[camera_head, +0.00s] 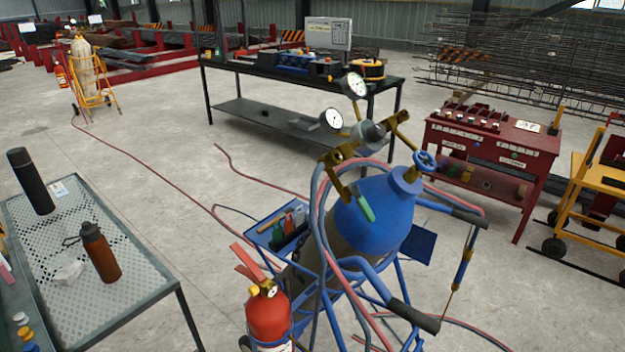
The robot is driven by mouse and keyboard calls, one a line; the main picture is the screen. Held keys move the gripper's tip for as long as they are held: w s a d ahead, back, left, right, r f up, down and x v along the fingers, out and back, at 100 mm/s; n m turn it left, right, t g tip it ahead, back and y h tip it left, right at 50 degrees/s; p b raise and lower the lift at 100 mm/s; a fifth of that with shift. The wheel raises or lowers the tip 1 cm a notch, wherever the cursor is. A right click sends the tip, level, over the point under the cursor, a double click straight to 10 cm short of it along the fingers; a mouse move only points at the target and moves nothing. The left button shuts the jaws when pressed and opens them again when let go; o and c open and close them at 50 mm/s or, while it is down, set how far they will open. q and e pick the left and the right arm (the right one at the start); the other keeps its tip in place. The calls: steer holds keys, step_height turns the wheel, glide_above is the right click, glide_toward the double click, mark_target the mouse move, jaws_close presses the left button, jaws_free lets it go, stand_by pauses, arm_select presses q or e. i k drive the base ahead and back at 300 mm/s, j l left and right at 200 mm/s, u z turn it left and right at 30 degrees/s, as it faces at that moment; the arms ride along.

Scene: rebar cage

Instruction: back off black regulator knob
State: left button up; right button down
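A blue gas cylinder (377,215) stands tilted in the picture on a blue cart. A brass regulator (341,155) is fitted at its top, with two round white gauges, the upper gauge (355,85) and the lower gauge (332,119). A dark grey rounded part (373,133) sits between the brass fittings; it may be the regulator knob, but I cannot tell for sure. A blue valve handwheel (425,161) is to its right. A green-ended brass piece (364,209) hangs in front of the cylinder. Neither of my grippers is in view.
Red and blue hoses (318,205) loop around the cart, and black cart handles (414,317) reach toward me. A red fire extinguisher (268,314) is at its front left. A perforated table (120,290) with bottles is at left. A red cabinet (485,155) and workbench (290,75) stand behind.

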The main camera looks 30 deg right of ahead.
mark_target(376, 132)
steer(key=i+z, duration=0.15)
steer(key=z, duration=0.25)
steer(key=i+z, duration=0.2)
steer(key=z, duration=0.25)
steer(key=i+z, duration=0.15)
steer(key=z, duration=0.25)
